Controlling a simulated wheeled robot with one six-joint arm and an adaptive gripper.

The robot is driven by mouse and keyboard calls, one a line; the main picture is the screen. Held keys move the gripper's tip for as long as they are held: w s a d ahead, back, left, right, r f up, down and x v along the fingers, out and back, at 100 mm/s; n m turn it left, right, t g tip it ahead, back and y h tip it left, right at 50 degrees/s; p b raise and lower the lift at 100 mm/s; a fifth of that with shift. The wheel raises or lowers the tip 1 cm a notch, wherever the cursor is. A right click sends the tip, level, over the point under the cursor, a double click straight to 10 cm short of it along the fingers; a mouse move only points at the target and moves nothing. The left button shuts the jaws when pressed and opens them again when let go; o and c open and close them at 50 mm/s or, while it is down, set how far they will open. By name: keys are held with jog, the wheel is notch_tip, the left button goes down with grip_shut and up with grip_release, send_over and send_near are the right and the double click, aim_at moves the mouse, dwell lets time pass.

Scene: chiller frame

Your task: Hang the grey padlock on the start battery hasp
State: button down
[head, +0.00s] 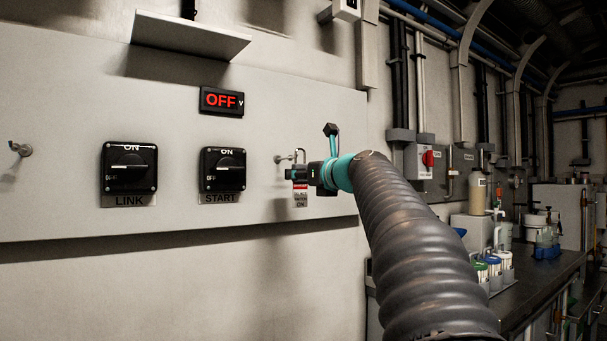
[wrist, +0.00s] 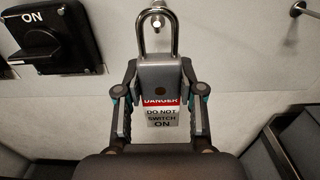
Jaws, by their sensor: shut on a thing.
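The grey padlock (wrist: 160,77) is held upright between the two fingers of my gripper (wrist: 160,108), with its steel shackle upward. A metal peg on the panel, by its place the start battery hasp (wrist: 156,18), shows inside the top of the shackle loop. I cannot tell whether it passes through the loop or lies behind it. In the head view the hasp (head: 283,159) is right of the START switch (head: 223,170), and my gripper (head: 301,173) is close beside it. A red and white danger tag (wrist: 161,113) shows below the padlock.
The LINK switch (head: 129,168) is left of START, with another metal peg (head: 20,149) at the far left. A red OFF display (head: 222,100) and a small shelf (head: 190,35) are above. A bench (head: 535,275) with bottles stands at the right.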

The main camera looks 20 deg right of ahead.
jog(key=shift+w+a+f+p, duration=0.2)
jog(key=shift+w+f, duration=0.05)
jog(key=shift+w, duration=0.55)
jog(key=shift+w+a+f+p, duration=0.15)
jog(key=shift+w+f, duration=0.1)
jog(key=shift+w, duration=0.5)
jog(key=shift+f, duration=0.1)
jog(key=c, duration=0.6)
grip_release()
jog(key=shift+c, duration=0.2)
